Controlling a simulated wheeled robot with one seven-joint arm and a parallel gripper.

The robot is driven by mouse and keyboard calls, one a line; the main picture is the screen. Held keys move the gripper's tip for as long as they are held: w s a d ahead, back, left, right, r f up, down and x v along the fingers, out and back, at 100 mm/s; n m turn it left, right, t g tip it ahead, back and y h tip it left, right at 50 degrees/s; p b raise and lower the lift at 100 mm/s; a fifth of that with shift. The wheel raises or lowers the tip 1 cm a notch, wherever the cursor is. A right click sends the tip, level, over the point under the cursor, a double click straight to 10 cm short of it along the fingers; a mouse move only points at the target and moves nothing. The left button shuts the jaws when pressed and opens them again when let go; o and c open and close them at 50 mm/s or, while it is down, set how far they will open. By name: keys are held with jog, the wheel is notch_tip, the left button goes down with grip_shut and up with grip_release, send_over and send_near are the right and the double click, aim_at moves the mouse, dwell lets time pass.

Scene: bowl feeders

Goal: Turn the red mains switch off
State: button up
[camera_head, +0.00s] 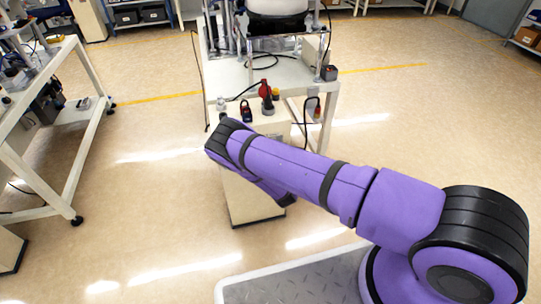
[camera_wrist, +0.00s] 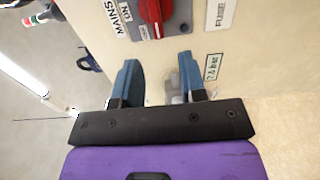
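In the wrist view the red mains switch (camera_wrist: 155,12) is a rotary knob on a dark plate, cut off by the top edge. A "MAINS ON" label (camera_wrist: 124,15) is beside it on the left. My gripper (camera_wrist: 160,72) is open, its two blue fingers apart and nothing held between them. The fingers point toward the pale panel (camera_wrist: 235,55), below the knob in the picture and apart from it.
A clear fitting (camera_wrist: 178,88) shows between and behind the fingers, near a "bar" label (camera_wrist: 211,68). A "FUSE" label (camera_wrist: 221,13) is right of the knob. In the head view, small devices (camera_head: 247,111) stand on the cabinet top, before a white table (camera_head: 285,75).

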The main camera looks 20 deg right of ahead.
jog(key=s, duration=0.4)
jog(key=shift+s, duration=0.4)
